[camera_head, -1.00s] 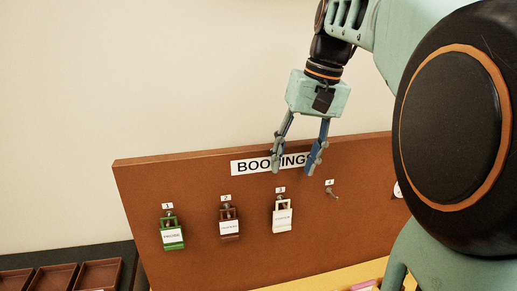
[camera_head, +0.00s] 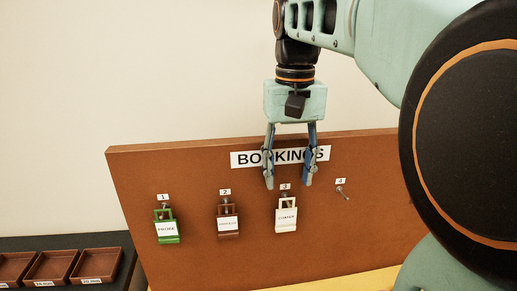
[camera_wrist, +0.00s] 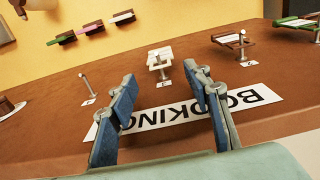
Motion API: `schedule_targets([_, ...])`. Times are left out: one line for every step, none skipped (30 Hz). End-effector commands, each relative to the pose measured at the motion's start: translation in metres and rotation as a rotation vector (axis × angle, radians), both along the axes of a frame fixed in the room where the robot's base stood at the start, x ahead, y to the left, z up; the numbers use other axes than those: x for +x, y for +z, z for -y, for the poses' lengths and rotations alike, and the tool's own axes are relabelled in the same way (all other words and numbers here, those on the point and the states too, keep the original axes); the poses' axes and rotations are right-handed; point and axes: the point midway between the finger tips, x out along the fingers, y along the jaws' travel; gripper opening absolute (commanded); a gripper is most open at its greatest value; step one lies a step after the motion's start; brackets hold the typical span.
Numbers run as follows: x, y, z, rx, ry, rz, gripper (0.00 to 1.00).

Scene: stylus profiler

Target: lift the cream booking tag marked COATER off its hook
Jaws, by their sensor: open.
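The cream tag marked COATER (camera_head: 286,218) hangs by its open loop on the hook under label 3 of the brown board (camera_head: 190,265). In the wrist view, the cream tag (camera_wrist: 160,57) lies just beyond the fingertips, between their lines. My gripper (camera_head: 288,186) is open and empty, pointing down in front of the BOOKINGS sign, its fingertips on either side of label 3 and just above the tag. The wrist view shows its blue-padded fingers (camera_wrist: 160,78) apart, with nothing between them.
A brown tag (camera_head: 228,222) hangs on hook 2 and a green tag (camera_head: 166,228) on hook 1, both to the left. Hook 4 (camera_head: 342,192) is bare, to the right. Brown trays (camera_head: 100,264) stand at lower left. Several coloured bars (camera_wrist: 92,27) lie on the yellow surface.

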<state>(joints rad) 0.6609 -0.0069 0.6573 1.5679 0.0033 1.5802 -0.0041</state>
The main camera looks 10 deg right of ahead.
Motion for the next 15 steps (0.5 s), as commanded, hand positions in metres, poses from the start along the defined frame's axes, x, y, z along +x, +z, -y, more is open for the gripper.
schedule_targets([-0.001,-0.011,0.001,0.0,-0.002,-0.002,0.45])
schedule_targets([-0.001,-0.016,0.001,0.0,-0.002,-0.003,0.45])
schedule_targets([-0.001,-0.022,0.0,0.0,-0.001,-0.001,0.45])
schedule_targets([-0.001,-0.027,0.0,0.0,-0.001,-0.002,0.45])
schedule_targets([-0.001,-0.03,0.0,0.0,-0.001,-0.001,0.45])
schedule_targets([0.0,-0.035,0.0,0.0,-0.001,-0.001,0.45])
schedule_targets([0.0,-0.038,0.0,0.001,-0.001,-0.001,0.45])
schedule_targets([0.0,-0.041,0.0,0.001,-0.001,-0.001,0.45])
schedule_targets([0.0,-0.044,0.0,0.001,-0.001,0.0,0.45])
schedule_targets([0.0,-0.046,0.0,0.001,-0.001,0.0,0.45])
schedule_targets([0.0,-0.048,0.0,0.001,0.0,0.0,0.45])
schedule_targets([0.0,-0.049,0.0,0.001,0.0,0.0,0.45])
schedule_targets([0.0,-0.05,0.0,0.001,0.0,0.0,0.45])
schedule_targets([0.0,-0.05,0.0,0.001,0.0,0.001,0.45])
schedule_targets([0.0,-0.051,0.0,0.001,0.0,0.001,0.45])
